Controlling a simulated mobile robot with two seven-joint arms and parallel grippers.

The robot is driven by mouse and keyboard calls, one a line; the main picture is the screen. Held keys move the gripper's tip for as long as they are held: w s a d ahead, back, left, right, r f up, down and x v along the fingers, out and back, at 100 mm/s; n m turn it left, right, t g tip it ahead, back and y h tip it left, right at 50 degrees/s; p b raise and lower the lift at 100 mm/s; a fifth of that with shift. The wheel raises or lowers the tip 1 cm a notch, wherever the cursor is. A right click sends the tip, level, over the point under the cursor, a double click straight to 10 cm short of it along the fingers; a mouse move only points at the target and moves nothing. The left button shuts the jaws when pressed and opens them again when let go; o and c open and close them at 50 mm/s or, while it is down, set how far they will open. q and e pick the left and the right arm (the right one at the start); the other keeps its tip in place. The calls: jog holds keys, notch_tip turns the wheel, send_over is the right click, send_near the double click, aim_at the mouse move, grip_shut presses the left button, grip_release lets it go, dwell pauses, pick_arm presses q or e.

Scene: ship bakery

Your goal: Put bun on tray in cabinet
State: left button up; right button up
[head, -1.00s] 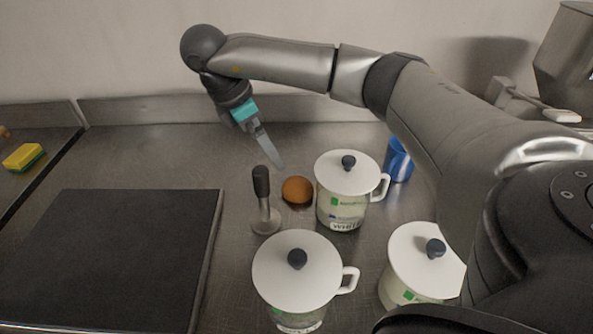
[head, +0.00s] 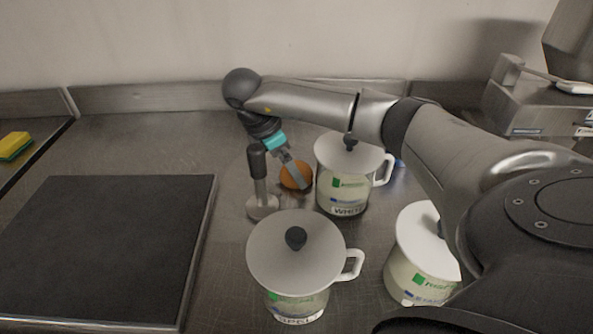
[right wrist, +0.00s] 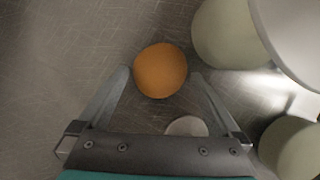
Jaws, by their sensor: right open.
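The bun (head: 297,176) is round and orange-brown and lies on the steel counter beside a white-lidded jar. In the right wrist view the bun (right wrist: 160,71) is at the fingertips, with one finger on each side of it. My right gripper (head: 299,183) points down at the bun, open; its fingers partly cover the bun in the head view. In the right wrist view the right gripper (right wrist: 162,78) holds nothing. I cannot tell whether a finger touches the bun. My left gripper is not in view. No tray or cabinet can be made out.
A tamper-like tool (head: 260,182) stands just left of the bun. White-lidded jars stand close by, right of the bun (head: 343,190), in front (head: 295,265) and at right (head: 415,260). A dark flat board (head: 95,245) lies left. A sponge (head: 14,146) is far left.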

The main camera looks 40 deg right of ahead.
jog(key=shift+s+d+f, duration=0.1)
jog(key=shift+d+f, duration=0.2)
jog(key=shift+f, duration=0.35)
jog(key=shift+c, duration=0.4)
jog(key=c, duration=1)
jog(key=shift+r, duration=0.1)
